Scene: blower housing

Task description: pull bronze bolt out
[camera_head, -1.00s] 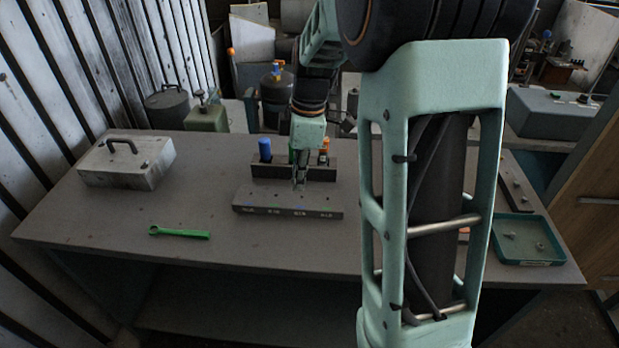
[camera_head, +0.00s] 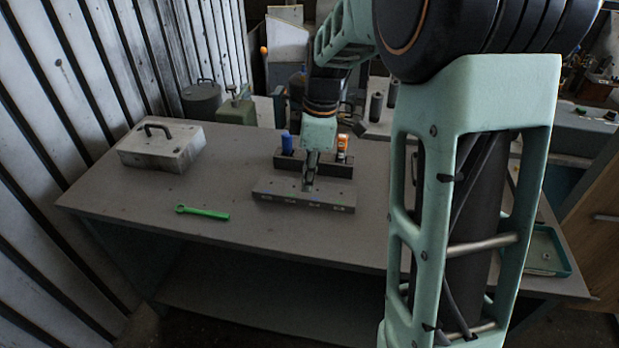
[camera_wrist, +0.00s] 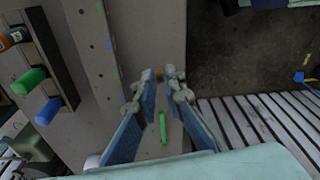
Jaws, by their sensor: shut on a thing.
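My gripper (camera_head: 308,186) is over the grey drilled block (camera_head: 275,192) on the bench. In the wrist view its two fingertips (camera_wrist: 158,76) are closed in on a small bronze-brown piece (camera_wrist: 158,75), which looks like the bronze bolt. Most of the bolt is hidden by the fingers. In the wrist view the fingertips appear beside the block (camera_wrist: 104,75), over bare bench. I cannot tell how high the bolt is or whether its lower end is in a hole. Small coloured marks run along the block.
A dark rack (camera_head: 318,168) behind the block holds a blue (camera_head: 287,144), a green (camera_wrist: 29,81) and an orange piece (camera_head: 342,146). A green wrench (camera_head: 203,213) lies at the front left. A grey metal box (camera_head: 162,148) stands at back left, a green tray (camera_head: 548,252) at right.

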